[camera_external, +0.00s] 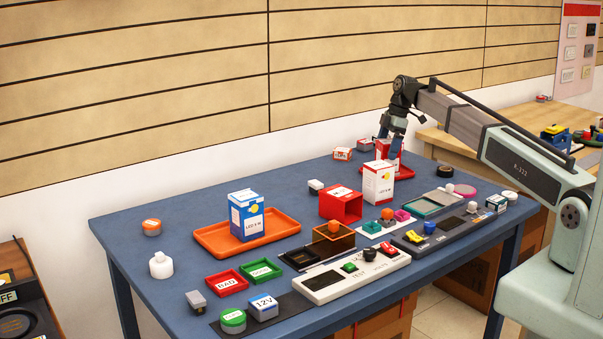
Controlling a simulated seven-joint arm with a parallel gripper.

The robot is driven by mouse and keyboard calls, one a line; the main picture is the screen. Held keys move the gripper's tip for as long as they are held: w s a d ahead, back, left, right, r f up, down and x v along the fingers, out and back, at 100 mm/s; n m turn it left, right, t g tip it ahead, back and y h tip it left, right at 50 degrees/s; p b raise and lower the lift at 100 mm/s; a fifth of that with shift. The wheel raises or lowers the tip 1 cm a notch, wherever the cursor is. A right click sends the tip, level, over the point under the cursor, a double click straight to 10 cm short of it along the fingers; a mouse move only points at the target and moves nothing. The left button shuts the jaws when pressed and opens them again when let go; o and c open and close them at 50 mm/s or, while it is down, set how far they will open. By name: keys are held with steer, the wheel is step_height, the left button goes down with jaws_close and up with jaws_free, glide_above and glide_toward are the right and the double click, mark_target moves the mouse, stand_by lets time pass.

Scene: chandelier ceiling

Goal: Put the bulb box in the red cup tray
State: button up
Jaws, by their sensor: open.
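A red and white box (386,155) stands at the red tray (406,172) at the back right; part of both is hidden. My gripper (388,138) is open right at the top of this box; I cannot tell whether the fingers touch it. A white box with a red top and a yellow bulb picture (378,185) stands upright just in front of that tray. A blue and white bulb box (246,218) stands upright in the orange tray (282,227) at the left.
A red open cube (340,206), small red and green trays (227,283), a tester panel (350,276) and a grey panel (440,237) crowd the front of the blue table. Small boxes (343,154) lie behind. The back left of the table is clear.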

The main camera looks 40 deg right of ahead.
steer(key=v, duration=1.1)
steer(key=shift+r, duration=0.2)
